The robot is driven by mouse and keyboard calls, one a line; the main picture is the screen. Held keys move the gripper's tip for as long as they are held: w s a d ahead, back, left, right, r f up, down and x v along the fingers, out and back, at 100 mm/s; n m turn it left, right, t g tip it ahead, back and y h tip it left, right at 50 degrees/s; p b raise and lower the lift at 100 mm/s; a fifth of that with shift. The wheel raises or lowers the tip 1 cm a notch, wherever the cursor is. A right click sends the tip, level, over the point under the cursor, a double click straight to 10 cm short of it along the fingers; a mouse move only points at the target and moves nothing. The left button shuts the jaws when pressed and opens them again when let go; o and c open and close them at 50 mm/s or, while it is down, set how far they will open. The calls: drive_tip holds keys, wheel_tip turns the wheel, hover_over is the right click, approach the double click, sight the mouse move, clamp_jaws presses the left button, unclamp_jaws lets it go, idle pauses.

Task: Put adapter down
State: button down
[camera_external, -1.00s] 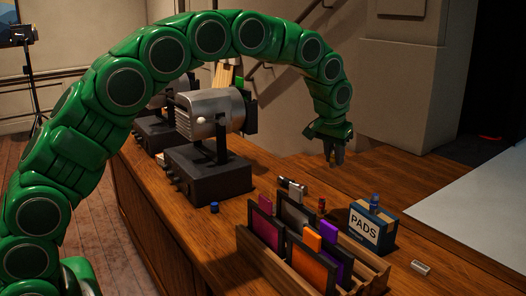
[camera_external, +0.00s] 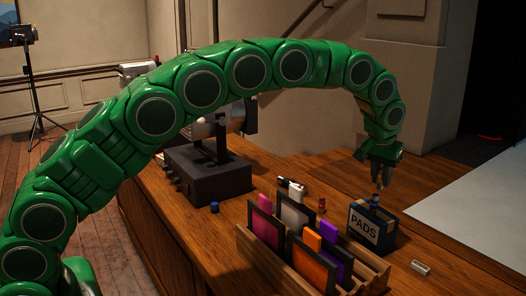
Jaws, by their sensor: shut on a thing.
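My gripper (camera_external: 378,180) points down just above the box marked PADS (camera_external: 368,228). It is shut on a small blue piece (camera_external: 375,199) at the top of that box, and the grey fingers partly hide the piece. This piece seems to be the adapter, but it is too small to be sure. I cannot tell whether it still touches the box.
A wooden rack (camera_external: 285,270) with colored cards stands left of the box. A red piece (camera_external: 321,205), a white-and-black piece (camera_external: 292,186), a blue cap (camera_external: 214,207) and a small white block (camera_external: 421,267) lie around. A lamp-like device (camera_external: 207,174) stands behind.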

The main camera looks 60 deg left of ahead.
sight(379, 188)
drive_tip(key=shift+f, duration=2.85)
drive_tip(key=shift+f, duration=0.15)
drive_tip(key=c, duration=1)
unclamp_jaws()
drive_tip(key=shift+o, duration=0.2)
